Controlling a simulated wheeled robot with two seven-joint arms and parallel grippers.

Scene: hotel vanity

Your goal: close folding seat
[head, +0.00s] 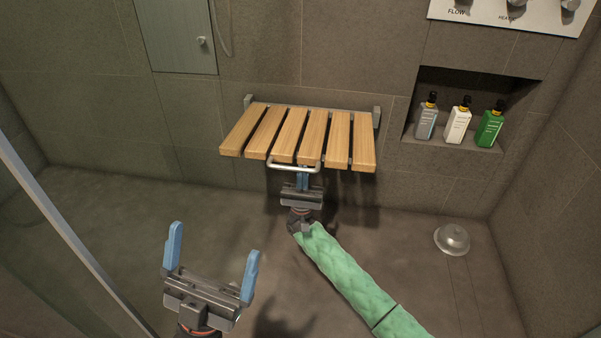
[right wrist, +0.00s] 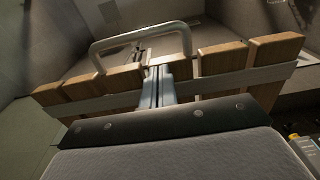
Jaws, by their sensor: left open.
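The folding seat (head: 334,143) is down, sticking out from the shower wall, with several wooden slats on a grey wall bracket. A metal loop handle (head: 294,168) is on its front edge; the handle also shows in the right wrist view (right wrist: 140,38). My right gripper (head: 303,180) is at the front edge just below the handle. Its fingers (right wrist: 158,86) look shut together, with the handle beyond their tips. I cannot tell whether they touch the seat. My left gripper (head: 211,262) is open and empty, low and left of the seat, apart from it.
A wall niche (head: 470,143) at right holds three bottles: grey (head: 427,118), white (head: 459,121) and green (head: 489,126). A round metal piece (head: 452,239) is on the floor at right. A glass panel edge (head: 70,235) runs down the left. The floor left of the seat is clear.

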